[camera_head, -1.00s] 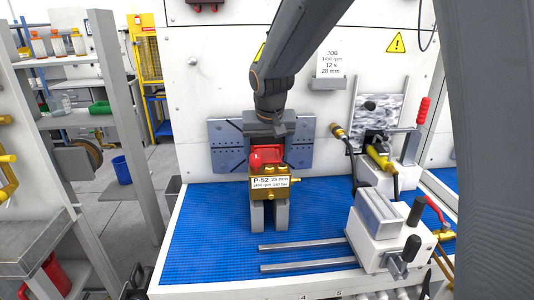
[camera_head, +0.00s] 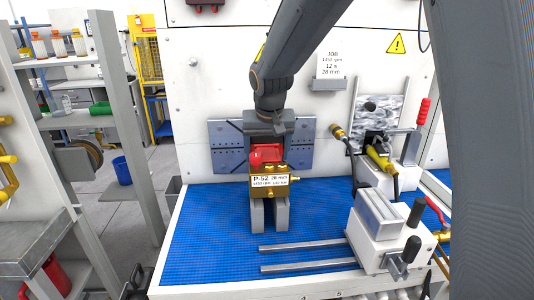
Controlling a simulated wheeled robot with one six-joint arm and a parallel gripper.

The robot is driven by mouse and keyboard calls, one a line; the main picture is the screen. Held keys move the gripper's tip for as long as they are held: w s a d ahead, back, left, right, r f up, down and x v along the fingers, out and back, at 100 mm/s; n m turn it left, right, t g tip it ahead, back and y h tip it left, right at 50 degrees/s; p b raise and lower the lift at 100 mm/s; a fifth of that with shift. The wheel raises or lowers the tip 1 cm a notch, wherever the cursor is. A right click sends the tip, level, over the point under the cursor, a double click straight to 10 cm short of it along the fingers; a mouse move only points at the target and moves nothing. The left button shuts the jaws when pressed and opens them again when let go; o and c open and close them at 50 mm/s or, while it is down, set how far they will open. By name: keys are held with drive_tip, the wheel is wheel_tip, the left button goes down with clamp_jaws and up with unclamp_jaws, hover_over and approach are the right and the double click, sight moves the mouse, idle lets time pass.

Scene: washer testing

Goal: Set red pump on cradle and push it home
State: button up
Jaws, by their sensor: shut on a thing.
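The red pump (camera_head: 266,154) has a red body and a brass front part (camera_head: 268,188) with a white label reading P-52, 28 mm. My gripper (camera_head: 266,150) comes down from above and is shut on the pump. The pump sits at the top of the grey two-legged cradle (camera_head: 279,216), which stands on the blue mat. From this view I cannot tell whether the pump touches the cradle. The gripper's fingers are partly hidden by the pump.
A slotted grey plate (camera_head: 226,140) is on the white wall behind the pump. Two metal rails (camera_head: 300,246) run to a white clamp block (camera_head: 385,235) at the right. A brass-ended hose (camera_head: 338,132) hangs to the right of the pump. The blue mat (camera_head: 205,230) is clear at left.

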drive_tip(key=shift+w+r, duration=0.15)
drive_tip(key=shift+w, duration=0.6)
drive_tip(key=shift+w+r, duration=0.15)
drive_tip(key=shift+w, duration=0.55)
